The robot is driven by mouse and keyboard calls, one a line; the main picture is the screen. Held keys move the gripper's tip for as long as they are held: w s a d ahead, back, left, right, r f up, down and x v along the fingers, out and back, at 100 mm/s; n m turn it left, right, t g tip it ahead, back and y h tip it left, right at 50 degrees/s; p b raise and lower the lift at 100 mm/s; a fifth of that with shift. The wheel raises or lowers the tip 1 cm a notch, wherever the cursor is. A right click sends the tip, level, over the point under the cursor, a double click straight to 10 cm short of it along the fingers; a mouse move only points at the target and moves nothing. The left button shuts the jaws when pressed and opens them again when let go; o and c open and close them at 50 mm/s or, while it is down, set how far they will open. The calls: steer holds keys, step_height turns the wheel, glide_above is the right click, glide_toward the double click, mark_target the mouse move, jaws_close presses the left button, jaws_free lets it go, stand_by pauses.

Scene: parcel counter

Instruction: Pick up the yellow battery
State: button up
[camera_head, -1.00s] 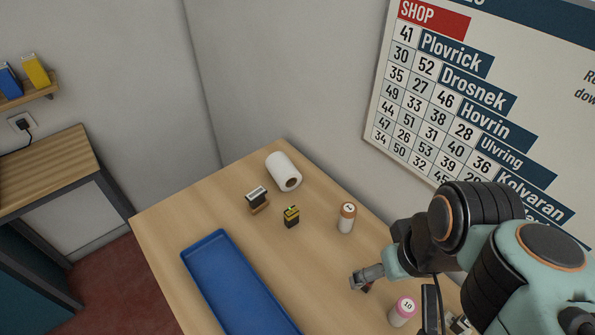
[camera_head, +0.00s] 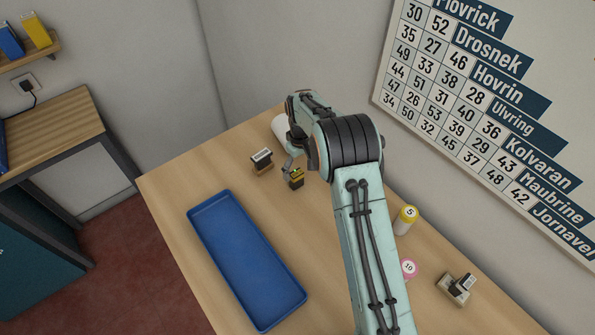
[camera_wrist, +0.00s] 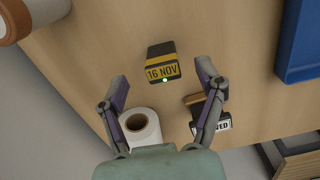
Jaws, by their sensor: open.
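My gripper (camera_wrist: 160,86) is open and empty above the counter. In the wrist view the block lies between and slightly beyond the two spread fingertips, with no visible contact. In the head view my gripper (camera_head: 291,164) is just above and beside the block, partly hidden by my own arm.
A stamp with a wooden base (camera_head: 262,161) stands close to the block's left, and a white paper roll (camera_head: 279,126) is behind. A blue tray (camera_head: 196,212) lies in front.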

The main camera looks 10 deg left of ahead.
mark_target(299, 188)
step_height(299, 188, down, 6)
steer(key=shift+f, duration=0.1)
jaws_close()
stand_by(0.4)
